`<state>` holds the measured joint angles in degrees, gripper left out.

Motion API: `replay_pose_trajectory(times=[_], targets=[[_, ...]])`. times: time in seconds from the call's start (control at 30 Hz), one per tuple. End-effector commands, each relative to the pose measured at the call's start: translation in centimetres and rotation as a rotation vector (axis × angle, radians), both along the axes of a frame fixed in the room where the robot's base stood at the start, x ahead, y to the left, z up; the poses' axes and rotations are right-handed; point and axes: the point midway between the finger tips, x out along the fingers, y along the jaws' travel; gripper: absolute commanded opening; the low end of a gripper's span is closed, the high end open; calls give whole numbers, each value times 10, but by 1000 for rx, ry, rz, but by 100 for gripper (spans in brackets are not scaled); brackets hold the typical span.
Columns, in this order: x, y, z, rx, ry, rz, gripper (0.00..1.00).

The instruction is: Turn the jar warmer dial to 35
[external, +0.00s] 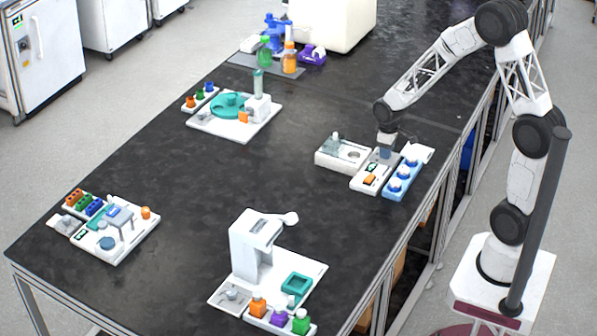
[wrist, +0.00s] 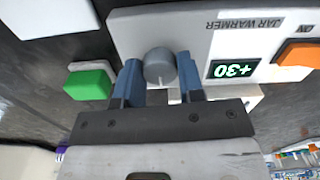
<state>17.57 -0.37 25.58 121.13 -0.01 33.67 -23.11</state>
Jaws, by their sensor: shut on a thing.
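The jar warmer (external: 372,177) is a white unit near the right edge of the black bench. In the wrist view its panel (wrist: 193,42) appears upside down, with the label JAR WARMER and a lit green display (wrist: 233,69) that seems to read +30. The grey round dial (wrist: 159,67) sits between the two blue fingers of my gripper (wrist: 160,84), which is shut on it. In the external view my gripper (external: 386,152) is over the panel from above and hides the dial.
An orange switch (wrist: 298,53) marked ON is beside the display. A green block (wrist: 88,84) is left of the fingers. The bench middle (external: 270,180) is clear.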

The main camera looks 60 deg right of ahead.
Motion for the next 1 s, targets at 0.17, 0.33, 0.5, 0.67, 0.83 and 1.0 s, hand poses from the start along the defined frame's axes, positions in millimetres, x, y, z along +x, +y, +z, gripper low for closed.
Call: replay_pose_trajectory(times=[0.17,0.33,0.5,0.67,0.83,1.0], targets=[[0,0,0,0,-2,-165,12],[0,0,0,0,-1,-327,12],[0,0,0,0,-1,-487,12],[1,-1,1,0,-2,-624,12],[0,-1,1,0,-1,-739,12],[0,-1,0,0,-1,-810,12]])
